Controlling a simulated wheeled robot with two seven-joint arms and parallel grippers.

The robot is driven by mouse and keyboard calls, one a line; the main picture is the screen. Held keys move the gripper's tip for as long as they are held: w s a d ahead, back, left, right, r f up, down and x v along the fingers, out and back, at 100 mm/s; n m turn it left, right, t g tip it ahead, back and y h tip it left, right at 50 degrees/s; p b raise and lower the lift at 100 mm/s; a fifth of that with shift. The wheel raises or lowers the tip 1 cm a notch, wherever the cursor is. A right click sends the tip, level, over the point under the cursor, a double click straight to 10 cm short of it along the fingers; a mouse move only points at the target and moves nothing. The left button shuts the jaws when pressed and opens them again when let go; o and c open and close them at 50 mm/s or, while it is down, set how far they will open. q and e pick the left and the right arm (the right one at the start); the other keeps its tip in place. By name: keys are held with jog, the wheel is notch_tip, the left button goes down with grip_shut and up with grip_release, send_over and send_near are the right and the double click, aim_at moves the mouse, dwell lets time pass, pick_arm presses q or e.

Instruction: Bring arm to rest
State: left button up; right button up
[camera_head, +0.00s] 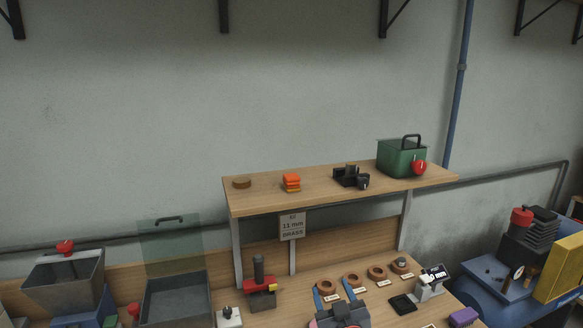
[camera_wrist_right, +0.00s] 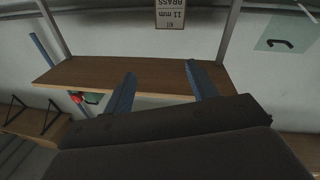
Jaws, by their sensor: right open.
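My right gripper (camera_head: 332,289) is low in the middle of the head view, above the workbench. Its two blue fingers point away from me and stand apart, with nothing seen between them. In the right wrist view the gripper (camera_wrist_right: 160,70) also shows its fingers spread and empty, with the shelf board (camera_wrist_right: 75,75) beyond them. That view is upside down. My left gripper is not in view.
A grey bin (camera_head: 175,300) stands left, a compressor (camera_head: 510,270) right.

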jog(key=s+d+f+m+g+h, duration=0.1)
jog(key=s+d+f+g, duration=0.4)
jog(key=f, duration=0.4)
jog(key=s+d+f+m+g+h, duration=0.1)
jog(key=s+d+f+g+h, duration=0.15)
jog(key=s+f, duration=0.55)
jog(key=s+d+f+g, duration=0.2)
jog(key=s+f+g, duration=0.25)
jog(key=s, duration=0.45)
jog(key=s+d+f+g, duration=0.25)
jog(key=s+f, duration=0.35)
jog(key=s, duration=0.4)
notch_tip(320, 180, down, 24)
jog(key=w+a+g, duration=0.1)
jog(key=w+a, duration=0.1)
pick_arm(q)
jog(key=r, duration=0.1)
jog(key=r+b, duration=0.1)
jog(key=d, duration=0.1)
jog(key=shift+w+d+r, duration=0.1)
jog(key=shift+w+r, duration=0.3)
pick_arm(e)
jog(key=s+f, duration=0.4)
jog(key=f, duration=0.8)
jog(key=s+f+g, duration=0.1)
jog(key=s+f, duration=0.3)
jog(key=f, duration=0.8)
jog(key=shift+f+y, duration=0.35)
